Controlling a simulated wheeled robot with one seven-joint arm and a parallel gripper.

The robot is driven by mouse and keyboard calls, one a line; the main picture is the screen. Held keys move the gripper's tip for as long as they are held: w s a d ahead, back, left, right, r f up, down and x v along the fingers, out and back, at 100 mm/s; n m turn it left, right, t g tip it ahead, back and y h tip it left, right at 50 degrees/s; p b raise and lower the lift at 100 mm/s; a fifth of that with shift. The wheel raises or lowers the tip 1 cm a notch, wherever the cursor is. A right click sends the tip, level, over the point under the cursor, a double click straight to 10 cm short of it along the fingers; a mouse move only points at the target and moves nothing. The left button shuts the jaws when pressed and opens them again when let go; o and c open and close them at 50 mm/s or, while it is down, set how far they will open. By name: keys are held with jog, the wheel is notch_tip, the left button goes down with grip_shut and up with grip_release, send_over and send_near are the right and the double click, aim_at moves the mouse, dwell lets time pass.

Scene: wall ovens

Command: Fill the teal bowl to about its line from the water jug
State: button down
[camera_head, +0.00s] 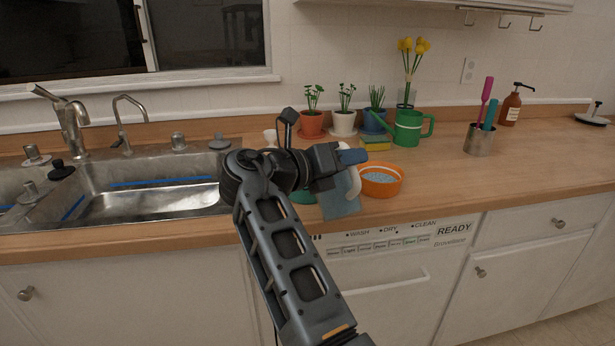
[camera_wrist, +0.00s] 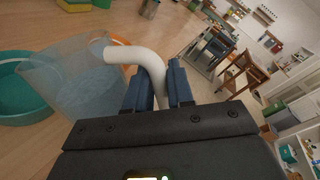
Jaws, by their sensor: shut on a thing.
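My gripper (camera_wrist: 155,88) is shut on the white handle (camera_wrist: 146,57) of the clear bluish water jug (camera_wrist: 80,82). In the head view the jug (camera_head: 340,197) hangs at the counter's front edge and looks tilted; I cannot tell its water level. The teal bowl (camera_wrist: 22,98) stands on the counter, beside and partly behind the jug in the wrist view. In the head view my arm hides most of the teal bowl (camera_head: 303,197). I cannot tell how full it is.
An orange bowl (camera_head: 390,187) with pale bluish contents stands close to the jug. Behind are a yellow-green sponge (camera_head: 375,143), a green watering can (camera_head: 411,127) and potted plants (camera_head: 344,121). The sink (camera_head: 160,190) is at left.

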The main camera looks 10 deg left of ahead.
jog(key=shift+w+a+r+n, duration=0.25)
jog(key=shift+w+n, duration=0.15)
jog(key=shift+n, duration=0.1)
dwell(1.2)
jog(key=shift+w+a+n+g+p, duration=0.3)
jog(key=shift+w+n+p, duration=0.3)
jog(key=shift+p, duration=2.65)
dwell(3.1)
